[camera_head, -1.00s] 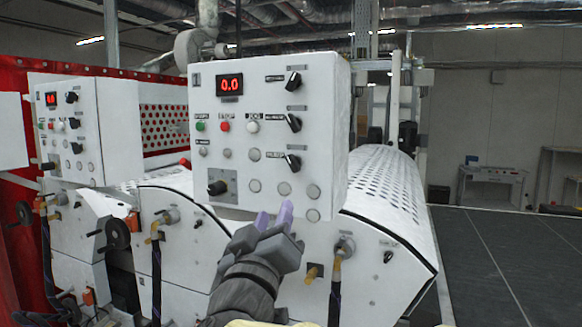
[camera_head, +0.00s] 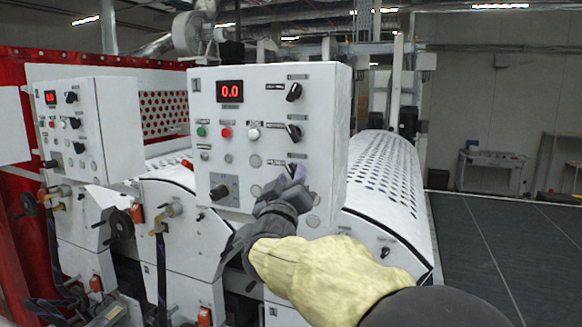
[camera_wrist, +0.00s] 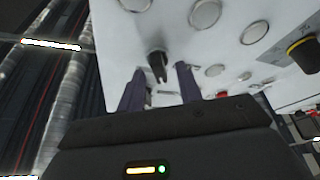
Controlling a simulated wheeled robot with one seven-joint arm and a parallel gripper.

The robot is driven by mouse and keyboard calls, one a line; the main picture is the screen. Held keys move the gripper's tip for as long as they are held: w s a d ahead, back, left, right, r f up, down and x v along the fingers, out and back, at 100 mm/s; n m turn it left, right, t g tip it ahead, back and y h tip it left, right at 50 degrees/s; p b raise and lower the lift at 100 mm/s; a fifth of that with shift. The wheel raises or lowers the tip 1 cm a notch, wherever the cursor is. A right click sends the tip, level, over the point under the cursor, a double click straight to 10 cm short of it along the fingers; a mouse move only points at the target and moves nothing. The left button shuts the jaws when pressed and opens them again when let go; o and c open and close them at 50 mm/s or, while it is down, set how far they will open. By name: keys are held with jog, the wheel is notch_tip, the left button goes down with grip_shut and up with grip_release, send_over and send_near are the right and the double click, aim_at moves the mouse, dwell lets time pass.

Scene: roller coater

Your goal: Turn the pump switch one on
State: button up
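A white control box (camera_head: 240,165) carries a column of black rotary switches on its right side. The upper switch (camera_head: 294,91) and the middle switch (camera_head: 293,132) are visible in the head view. The lowest switch of that column is hidden behind my gripper (camera_head: 285,178), which is at the panel. In the wrist view, a black switch (camera_wrist: 157,64) sits between the two purple fingers of my gripper (camera_wrist: 161,72). The fingers are apart, with a gap to the switch on both sides. Switch labels are too small to read surely.
A red display (camera_head: 230,91) reads 0.0 above green, red and white buttons. A larger black knob (camera_head: 219,192) is at lower left. A second similar box (camera_head: 120,130) stands at left.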

jog(key=shift+w+d+r, duration=0.1)
jog(key=shift+w+r, duration=0.05)
jog(key=shift+w, duration=0.35)
jog(key=shift+c, duration=0.3)
grip_shut()
